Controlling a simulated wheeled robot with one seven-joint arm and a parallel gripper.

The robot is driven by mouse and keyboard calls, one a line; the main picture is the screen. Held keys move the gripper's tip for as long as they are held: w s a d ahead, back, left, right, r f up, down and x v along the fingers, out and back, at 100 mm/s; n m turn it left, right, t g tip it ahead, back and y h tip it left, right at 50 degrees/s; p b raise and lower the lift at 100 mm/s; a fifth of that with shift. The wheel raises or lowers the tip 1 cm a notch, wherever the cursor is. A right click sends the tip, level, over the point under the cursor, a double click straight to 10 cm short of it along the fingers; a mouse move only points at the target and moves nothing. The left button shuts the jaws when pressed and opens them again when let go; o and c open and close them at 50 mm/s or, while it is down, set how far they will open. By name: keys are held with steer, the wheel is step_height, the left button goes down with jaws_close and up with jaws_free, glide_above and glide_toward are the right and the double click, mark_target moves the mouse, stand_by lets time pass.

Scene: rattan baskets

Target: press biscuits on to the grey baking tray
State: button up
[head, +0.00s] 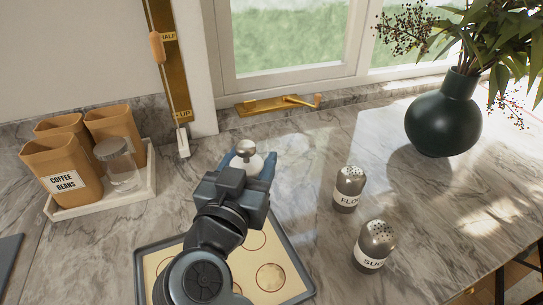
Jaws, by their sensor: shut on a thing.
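The grey baking tray (296,252) lies on the marble counter at the bottom centre, lined with a pale sheet marked with round outlines. One round (271,277) looks filled in tan; I cannot tell if it is a biscuit or a print. My gripper (247,164) is beyond the tray's far edge, its blue fingers shut on a white object with a shiny metal knob, likely the biscuit press (246,150). The press's lower part is hidden by my gripper. My arm covers much of the tray's middle.
Flour (347,190) and sugar (374,247) shakers stand right of the tray. A dark vase (443,118) with branches is at the back right. Brown canisters (60,172) and a glass jar (118,166) share a white tray (141,196) at left. The counter right of the shakers is clear.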

steer(key=shift+s, duration=0.1)
steer(key=shift+f, duration=0.75)
step_height(320, 180, down, 3)
steer(key=shift+b, duration=1)
steer(key=f+b, duration=0.1)
steer(key=b, duration=0.2)
steer(key=shift+a+f, duration=0.1)
steer(key=shift+f, duration=0.75)
steer(key=shift+r, duration=0.15)
